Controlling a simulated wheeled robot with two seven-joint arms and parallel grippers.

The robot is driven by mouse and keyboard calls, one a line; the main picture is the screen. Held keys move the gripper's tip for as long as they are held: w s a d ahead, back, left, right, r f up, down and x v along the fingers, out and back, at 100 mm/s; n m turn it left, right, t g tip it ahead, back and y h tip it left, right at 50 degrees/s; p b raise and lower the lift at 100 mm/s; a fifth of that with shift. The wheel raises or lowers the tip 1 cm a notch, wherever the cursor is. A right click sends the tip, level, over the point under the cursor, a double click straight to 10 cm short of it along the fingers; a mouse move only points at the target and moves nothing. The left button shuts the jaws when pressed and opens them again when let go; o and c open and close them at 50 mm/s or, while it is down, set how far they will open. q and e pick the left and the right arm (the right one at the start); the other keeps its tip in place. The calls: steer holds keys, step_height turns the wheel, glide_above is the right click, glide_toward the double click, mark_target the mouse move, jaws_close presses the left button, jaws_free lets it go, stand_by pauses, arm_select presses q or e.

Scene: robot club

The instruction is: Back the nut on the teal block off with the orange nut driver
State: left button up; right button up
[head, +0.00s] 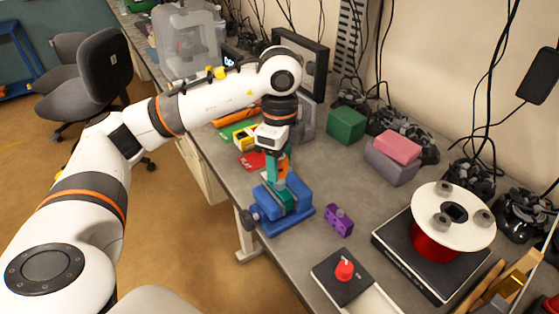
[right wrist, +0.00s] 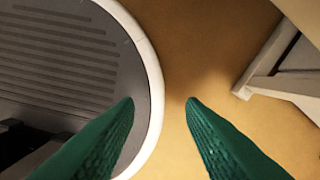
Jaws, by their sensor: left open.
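My left gripper (head: 277,176) points down over the blue vise (head: 288,217) in the head view. Its jaws are open, with teal fingers. An orange part (head: 284,164), apparently the nut driver, shows beside the fingers just above the vise. I cannot tell whether the fingers touch it. The teal block (head: 287,198) sits in the vise, partly covered by the gripper and the vise jaws. The nut is too small or hidden to make out. My right gripper (right wrist: 160,102) is open and empty in the right wrist view, above the floor.
A purple block (head: 339,220) lies right of the vise. A box with a red knob (head: 344,269) stands at the front edge. A red spool with white flange (head: 452,213) stands to the right. Green (head: 346,126) and pink (head: 397,147) blocks lie behind. Bench between them is clear.

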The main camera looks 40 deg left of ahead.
arm_select(q)
steer(key=m+b, duration=0.1)
steer(key=m, duration=0.5)
steer(key=shift+f, duration=0.1)
steer(key=m+b, duration=0.1)
steer(key=m, duration=0.2)
steer(key=shift+m, duration=0.3)
steer(key=shift+c, duration=0.4)
